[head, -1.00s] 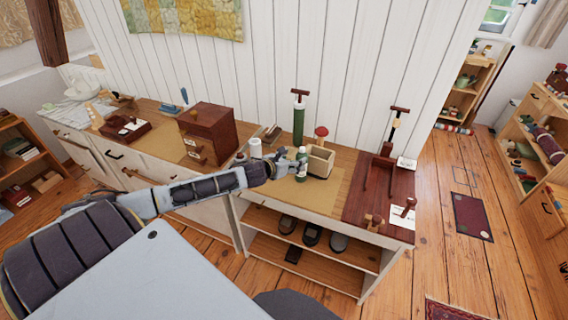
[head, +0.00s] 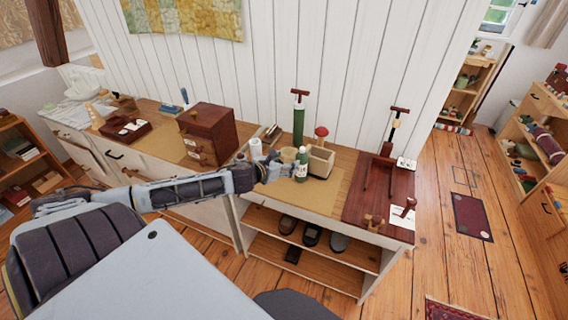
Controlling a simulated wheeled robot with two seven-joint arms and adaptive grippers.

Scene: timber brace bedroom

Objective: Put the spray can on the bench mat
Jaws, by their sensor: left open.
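A small green can with a white label (head: 301,166), which looks like the spray can, stands upright on the bench beside an open wooden box. A tan mat (head: 318,201) lies on the bench top around and in front of it. My left gripper (head: 288,168) is open, just left of the can at about its height. I cannot tell whether the fingers touch the can. A white cylinder (head: 255,148) stands behind my left wrist, its lower part hidden. My right gripper is not in view.
The wooden box (head: 321,161) stands close right of the can, with a tall green pump (head: 298,123) behind. A dark red board (head: 352,210) with tools covers the bench's right end. A brown drawer chest (head: 207,132) stands left. The tan mat's front is clear.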

